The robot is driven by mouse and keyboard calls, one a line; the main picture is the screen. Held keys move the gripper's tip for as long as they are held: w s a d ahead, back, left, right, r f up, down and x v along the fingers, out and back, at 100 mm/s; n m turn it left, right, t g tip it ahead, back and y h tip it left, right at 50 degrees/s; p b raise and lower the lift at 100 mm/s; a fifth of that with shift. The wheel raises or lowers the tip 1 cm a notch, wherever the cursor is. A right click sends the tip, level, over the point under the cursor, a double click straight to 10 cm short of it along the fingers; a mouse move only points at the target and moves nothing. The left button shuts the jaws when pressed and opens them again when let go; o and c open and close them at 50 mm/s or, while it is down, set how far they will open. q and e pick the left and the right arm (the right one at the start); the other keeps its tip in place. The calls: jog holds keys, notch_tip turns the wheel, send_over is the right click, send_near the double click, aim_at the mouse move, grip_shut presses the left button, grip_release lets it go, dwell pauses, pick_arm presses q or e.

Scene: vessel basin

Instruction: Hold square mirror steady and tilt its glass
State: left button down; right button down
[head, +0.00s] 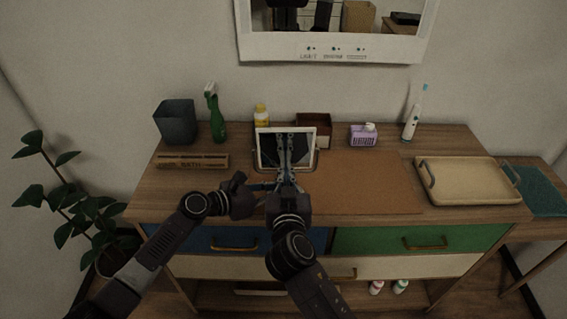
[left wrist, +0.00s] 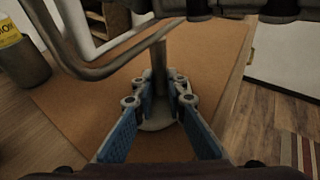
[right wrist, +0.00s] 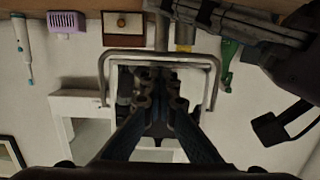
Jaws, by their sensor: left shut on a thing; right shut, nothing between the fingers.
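The square mirror (head: 267,148) stands upright on the dresser, its pale-framed glass facing me. My left gripper (head: 273,186) comes in low from the left. In the left wrist view its fingers (left wrist: 159,82) are shut around the mirror's thin metal post (left wrist: 158,56), just above the round base (left wrist: 158,122). My right gripper (head: 290,140) is shut and empty in front of the glass and covers part of it. In the right wrist view its fingertips (right wrist: 160,78) lie inside the metal bracket (right wrist: 103,75); I cannot tell whether they touch the glass.
A brown mat (head: 370,183) lies right of the mirror, mostly clear. A wooden rack (head: 190,162), dark bin (head: 176,124), green spray bottle (head: 216,120), yellow bottle (head: 261,115), brown box (head: 314,124), purple basket (head: 361,137), toothbrush (head: 412,122) and tray (head: 470,183) surround it.

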jog(key=shift+w, duration=0.65)
jog(key=s, duration=0.6)
dwell(0.3)
pick_arm(q)
jog(key=c, duration=1.8)
grip_release()
jog(key=shift+c, duration=0.2)
jog(key=shift+a, duration=0.1)
